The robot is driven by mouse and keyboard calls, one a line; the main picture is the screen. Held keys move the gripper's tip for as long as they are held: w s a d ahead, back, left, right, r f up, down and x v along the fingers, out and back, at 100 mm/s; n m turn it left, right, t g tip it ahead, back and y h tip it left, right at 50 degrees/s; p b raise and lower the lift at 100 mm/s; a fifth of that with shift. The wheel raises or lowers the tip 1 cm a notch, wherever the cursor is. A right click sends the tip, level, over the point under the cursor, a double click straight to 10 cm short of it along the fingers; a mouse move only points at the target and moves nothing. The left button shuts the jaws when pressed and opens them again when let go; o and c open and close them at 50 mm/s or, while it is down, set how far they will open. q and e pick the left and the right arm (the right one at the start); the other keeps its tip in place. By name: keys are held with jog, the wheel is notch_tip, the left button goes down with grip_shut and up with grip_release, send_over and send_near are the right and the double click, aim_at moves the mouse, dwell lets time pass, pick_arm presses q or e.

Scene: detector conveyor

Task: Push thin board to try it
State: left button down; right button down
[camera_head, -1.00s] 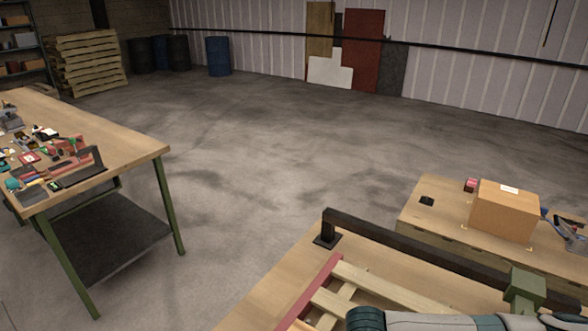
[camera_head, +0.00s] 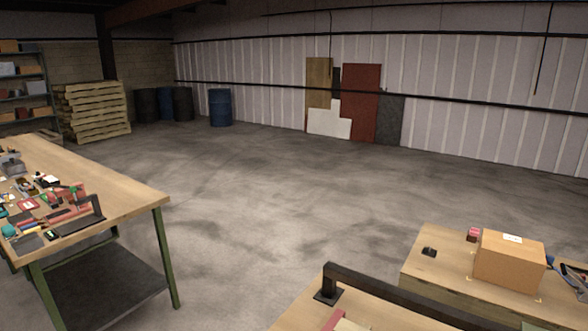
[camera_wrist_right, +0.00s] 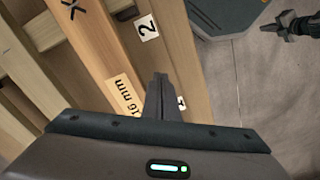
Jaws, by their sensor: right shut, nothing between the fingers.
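In the right wrist view my right gripper (camera_wrist_right: 159,82) is shut and empty, its fingertips over or against pale wooden boards. One board has a "16 mm" label (camera_wrist_right: 122,95) just left of the fingers. The board to its right (camera_wrist_right: 146,56) has a "2" tag near its top and another number tag partly hidden by the fingers. I cannot tell which is the thin board or whether the fingertips touch wood. In the head view only a red strip (camera_head: 335,319) and a bit of pale wood show on the near bench. My left gripper is not in view.
A black bar (camera_head: 390,299) on a post runs along the near bench. Behind it a low table holds a cardboard box (camera_head: 508,261), a small red block and tools. A cluttered workbench (camera_head: 125,190) stands at left. The concrete floor between them is clear.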

jog(key=shift+w+d, duration=0.3)
jog(key=shift+w, duration=0.15)
dwell(0.6)
jog(key=shift+w+d+r+p, duration=0.1)
jog(key=shift+w+d+p, duration=0.1)
jog(key=shift+p, duration=0.55)
dwell(3.0)
jog(key=shift+s+a, duration=0.15)
jog(key=shift+s+a+p, duration=0.25)
jog(key=shift+s+p, duration=0.2)
jog(key=shift+p, duration=0.1)
jog(key=shift+s+a+p, duration=0.4)
jog(key=shift+s+a, duration=0.05)
jog(key=shift+s, duration=0.2)
